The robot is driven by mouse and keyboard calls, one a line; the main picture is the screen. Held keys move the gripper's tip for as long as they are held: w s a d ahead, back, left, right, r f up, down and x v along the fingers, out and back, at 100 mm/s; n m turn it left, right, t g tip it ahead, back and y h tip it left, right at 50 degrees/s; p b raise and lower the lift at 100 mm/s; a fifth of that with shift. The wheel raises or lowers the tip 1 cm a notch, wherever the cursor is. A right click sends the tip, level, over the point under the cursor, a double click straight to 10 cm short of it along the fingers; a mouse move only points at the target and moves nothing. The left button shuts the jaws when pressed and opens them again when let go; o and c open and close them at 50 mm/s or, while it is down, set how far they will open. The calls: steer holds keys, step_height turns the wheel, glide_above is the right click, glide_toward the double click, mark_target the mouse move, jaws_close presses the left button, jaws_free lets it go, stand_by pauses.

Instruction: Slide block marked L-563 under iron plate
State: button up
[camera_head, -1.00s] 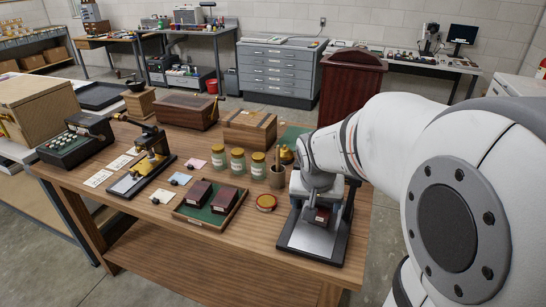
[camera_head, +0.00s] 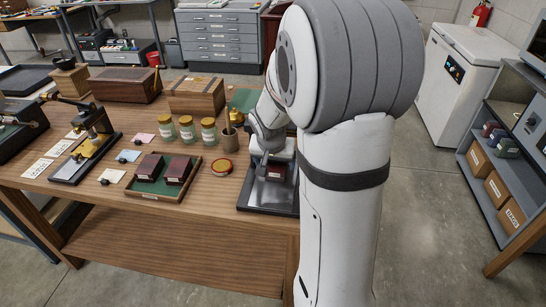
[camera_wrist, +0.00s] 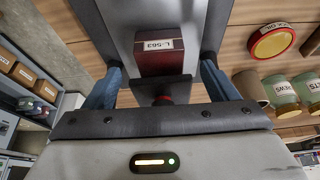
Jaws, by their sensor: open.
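The block marked L-563 (camera_wrist: 166,30) is dark red with a white label. It sits on the bare metal base (camera_wrist: 120,18) of the press. In the head view the block (camera_head: 276,172) stands on the press base (camera_head: 262,199), just below my gripper (camera_head: 270,152). In the wrist view my gripper (camera_wrist: 160,78) is open, its two bluish fingers spread left and right. A dark plate (camera_wrist: 160,81), likely the iron plate, shows between the fingers, close to the block's labelled side. I cannot tell whether they touch. My arm hides the press's upper right part.
Left of the press are a red-rimmed lid (camera_head: 221,167), a green tray (camera_head: 154,187) with two dark red blocks, and several labelled jars (camera_head: 187,129). A cup (camera_head: 230,140) with a wooden tool stands close behind the lid. The table's front edge is close to the press.

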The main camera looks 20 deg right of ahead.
mark_target(276, 168)
steer(key=x, duration=0.5)
steer(key=shift+c, duration=0.4)
steer(key=shift+r, duration=0.1)
steer(key=c, duration=1.1)
